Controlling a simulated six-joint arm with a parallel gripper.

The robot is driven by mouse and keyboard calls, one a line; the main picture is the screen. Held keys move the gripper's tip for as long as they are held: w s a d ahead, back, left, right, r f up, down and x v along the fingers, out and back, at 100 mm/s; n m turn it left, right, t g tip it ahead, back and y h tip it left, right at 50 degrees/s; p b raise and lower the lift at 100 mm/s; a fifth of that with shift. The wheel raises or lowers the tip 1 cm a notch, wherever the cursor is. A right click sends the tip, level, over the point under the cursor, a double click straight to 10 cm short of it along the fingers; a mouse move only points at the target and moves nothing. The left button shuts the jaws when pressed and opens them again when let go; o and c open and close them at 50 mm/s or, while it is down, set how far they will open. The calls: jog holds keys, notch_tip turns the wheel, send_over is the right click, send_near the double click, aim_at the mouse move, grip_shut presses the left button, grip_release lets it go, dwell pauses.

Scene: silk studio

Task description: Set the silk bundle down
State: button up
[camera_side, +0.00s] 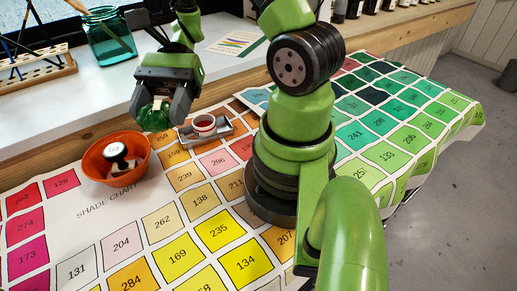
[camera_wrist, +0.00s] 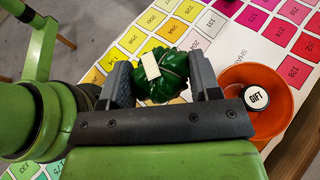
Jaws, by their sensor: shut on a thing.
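The silk bundle is a dark green, gathered bundle with a cream tag or band around it. In the wrist view the bundle (camera_wrist: 170,82) sits between the two grey fingers of my gripper (camera_wrist: 165,80), which is shut on it. In the side view the bundle (camera_side: 155,117) hangs under my gripper (camera_side: 160,100), partly hidden by the fingers. It is above the chart near the orange bowl (camera_side: 105,172). I cannot tell how high it is over the surface.
The orange bowl holds a stamp marked GIFT (camera_wrist: 257,98). The shade chart (camera_side: 150,215) covers the table. A glass jar (camera_side: 108,38) and a rack (camera_side: 35,70) stand on the back ledge.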

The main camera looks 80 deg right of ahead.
jog(key=s+d+f+n+g+h, duration=0.3)
jog(key=s+d+n+g+h, duration=0.2)
jog(key=s+d+n+h, duration=0.55)
jog(key=s+d+f+n+g+h, duration=0.3)
jog(key=s+d+n+g+h, duration=0.3)
jog(key=n+h, duration=0.85)
jog(key=f, duration=0.3)
jog(key=d+f+n+t+y, duration=0.1)
jog(key=f, duration=0.2)
jog(key=w+f+n+y, duration=0.1)
jog(key=f, duration=0.3)
jog(key=shift+d+t, duration=0.15)
jog(key=shift+t, duration=0.15)
jog(key=shift+f, duration=0.1)
jog(key=o, duration=1)
